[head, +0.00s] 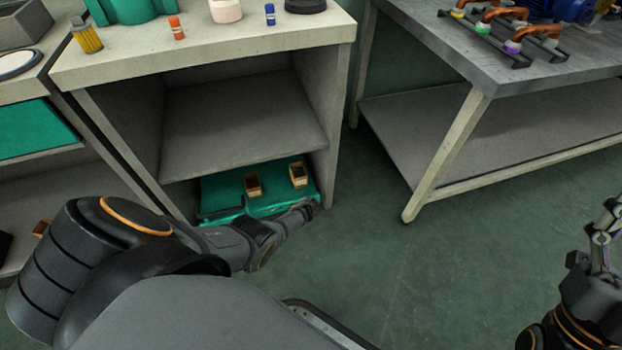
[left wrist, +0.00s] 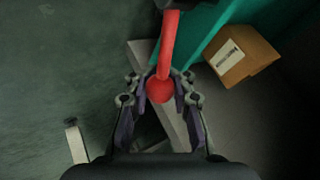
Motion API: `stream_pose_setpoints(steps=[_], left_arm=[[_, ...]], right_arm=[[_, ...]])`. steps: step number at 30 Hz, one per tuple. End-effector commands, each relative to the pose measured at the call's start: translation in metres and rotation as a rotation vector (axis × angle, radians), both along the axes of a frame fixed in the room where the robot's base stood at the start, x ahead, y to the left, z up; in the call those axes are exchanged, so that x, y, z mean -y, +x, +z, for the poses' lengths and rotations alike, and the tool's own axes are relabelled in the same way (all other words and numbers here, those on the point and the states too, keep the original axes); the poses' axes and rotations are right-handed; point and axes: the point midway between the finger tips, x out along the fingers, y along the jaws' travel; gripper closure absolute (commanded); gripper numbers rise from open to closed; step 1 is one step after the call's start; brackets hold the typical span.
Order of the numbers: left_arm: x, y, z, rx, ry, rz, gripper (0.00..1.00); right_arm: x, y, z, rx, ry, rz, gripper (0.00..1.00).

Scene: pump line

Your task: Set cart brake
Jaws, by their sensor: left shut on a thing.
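The green cart (head: 225,205) stands low under the pale workbench, and its green side also shows in the left wrist view (left wrist: 205,30). A red lever (left wrist: 169,45) with a round red knob (left wrist: 160,91) runs down beside the cart in the left wrist view. My left gripper (left wrist: 160,82) has its fingers on both sides of the knob and is shut on it. In the head view my left gripper (head: 304,208) reaches the cart's front right corner; the lever is hidden there. My right gripper (head: 606,225) is at the right edge, partly cut off, and its jaw opening is unclear.
Two small open boxes (head: 253,184) (head: 298,174) sit on the cart. The workbench (head: 220,50) is above, with bottles and small parts on top. A grey table (head: 440,45) with orange-handled holders stands right. The green floor (head: 410,280) between is clear.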

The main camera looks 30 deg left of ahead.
Motion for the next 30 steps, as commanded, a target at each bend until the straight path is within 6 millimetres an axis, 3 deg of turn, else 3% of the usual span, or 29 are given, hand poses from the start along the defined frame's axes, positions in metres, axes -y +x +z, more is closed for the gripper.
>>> stream_pose_setpoints(steps=[12, 13, 19, 30], left_arm=[[0.0020, -0.0042, -0.0035, -0.008, -0.004, 0.001, 1.00], [0.0020, -0.0042, -0.0035, -0.008, -0.004, 0.001, 0.79], [0.0013, -0.0025, -0.0021, -0.005, -0.003, 0.001, 0.52], [-0.0001, -0.0011, 0.0004, 0.001, 0.002, 0.002, 0.52]], right_arm=[[0.0000, 0.0001, 0.0004, 0.001, 0.000, 0.000, 0.21], [0.0000, 0.0001, 0.0005, 0.001, 0.000, 0.000, 0.21], [0.0000, 0.0001, 0.0019, 0.005, 0.000, 0.000, 0.21], [0.0003, 0.0005, 0.0002, 0.000, 0.002, -0.001, 0.21]])
